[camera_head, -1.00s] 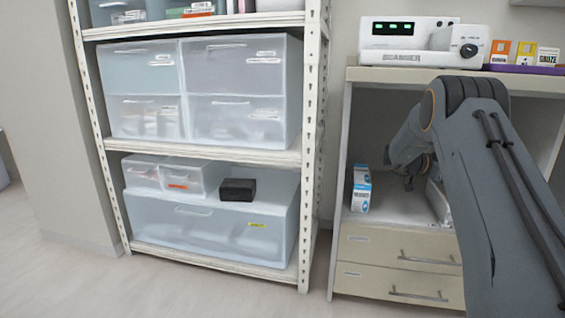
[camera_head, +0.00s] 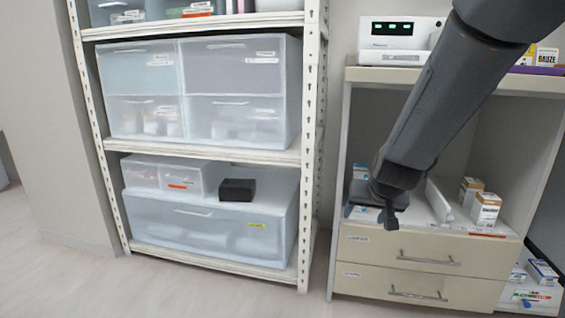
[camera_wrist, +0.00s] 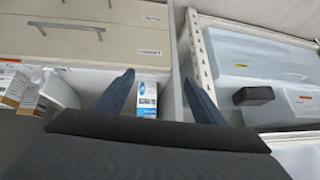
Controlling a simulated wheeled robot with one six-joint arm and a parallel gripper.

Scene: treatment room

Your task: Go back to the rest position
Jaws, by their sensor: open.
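My gripper (camera_head: 374,214) is open and empty, low in front of the cabinet's open compartment, above the drawer fronts. In the wrist view its two dark fingers (camera_wrist: 159,84) are spread wide apart. A blue-and-white box (camera_wrist: 147,100) shows between them in that picture, beyond the fingers and not held. In the head view that box (camera_head: 360,172) stands at the left of the compartment, mostly hidden by my gripper. My arm reaches down from the top right across the cabinet.
A metal shelf rack (camera_head: 311,130) with plastic bins and a black box (camera_head: 237,190) is left. The floor in front is clear.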

